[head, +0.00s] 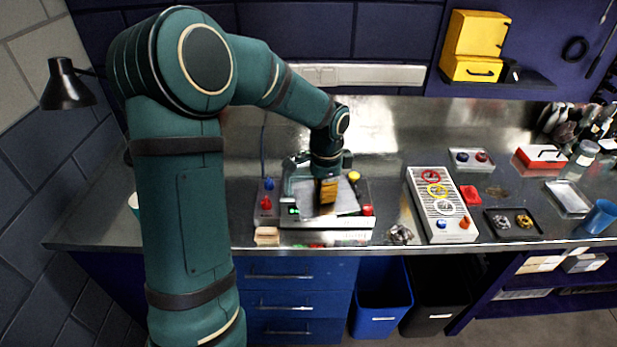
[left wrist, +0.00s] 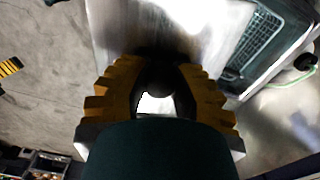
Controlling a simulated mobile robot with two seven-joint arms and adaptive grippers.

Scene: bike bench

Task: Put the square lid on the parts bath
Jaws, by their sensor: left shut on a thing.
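The parts bath (head: 325,222) is a pale box with a green display, standing near the front of the steel bench. The square lid (head: 345,196) is a flat grey metal plate over the bath in the head view. My left gripper (head: 327,190) points down and is shut on the lid's knob; the yellow fingers (left wrist: 157,92) close around it in the left wrist view. There, the lid (left wrist: 125,28) lies to the left of the bath's open basket (left wrist: 258,38), part of which is uncovered. I cannot tell whether lid and bath touch. My right gripper is out of view.
Red and blue knobs (head: 266,203) stand left of the bath. A grey panel with coloured rings (head: 438,205) and a small dark tray (head: 512,222) are to the right. A wooden block (head: 266,235) lies at the front edge. Bare bench shows behind the bath.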

